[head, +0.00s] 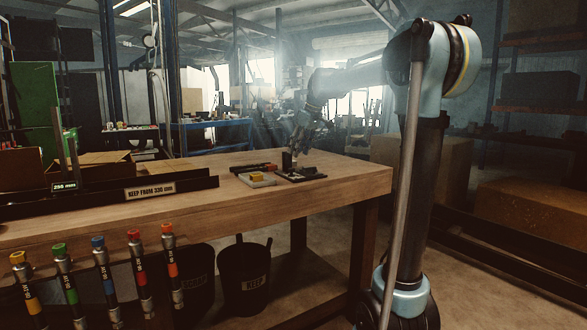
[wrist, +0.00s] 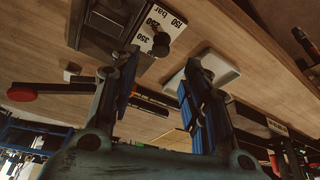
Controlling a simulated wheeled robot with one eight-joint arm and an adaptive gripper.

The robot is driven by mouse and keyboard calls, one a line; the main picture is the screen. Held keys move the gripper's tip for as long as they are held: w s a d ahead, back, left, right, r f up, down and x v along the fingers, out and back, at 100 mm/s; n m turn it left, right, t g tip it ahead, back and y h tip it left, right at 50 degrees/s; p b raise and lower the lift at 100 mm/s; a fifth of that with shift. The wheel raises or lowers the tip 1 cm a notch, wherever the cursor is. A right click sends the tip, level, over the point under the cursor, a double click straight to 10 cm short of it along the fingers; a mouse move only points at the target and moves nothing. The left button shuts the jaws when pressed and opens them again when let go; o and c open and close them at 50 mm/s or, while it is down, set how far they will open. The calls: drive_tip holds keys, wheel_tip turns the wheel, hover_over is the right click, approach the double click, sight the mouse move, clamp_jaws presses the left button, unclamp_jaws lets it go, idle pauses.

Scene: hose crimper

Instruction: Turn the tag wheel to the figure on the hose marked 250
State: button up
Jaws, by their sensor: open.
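The tag wheel shows in the wrist view as a small black knob (wrist: 161,47) on a pale plate (wrist: 150,29) marked 150, 250 and 350 bar. I cannot tell which figure it is set to. In the head view its dark unit (head: 302,174) sits near the bench's far right end. My gripper (wrist: 160,62) is open and empty, its fingers apart just short of the knob; it also shows in the head view (head: 301,140), above the bench end. Several hoses with coloured ends (head: 103,265) hang along the bench front; their pressure markings are too small to read.
A pale tray (wrist: 222,70) with a yellow item in the head view (head: 257,177) lies beside the unit. A red-ended lever (wrist: 22,93) is at left in the wrist view. A long dark trough (head: 110,195) runs along the wooden bench (head: 345,182). A KEEP bin (head: 245,265) stands below.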

sight(293, 169)
drive_tip(key=x, duration=0.8)
clamp_jaws()
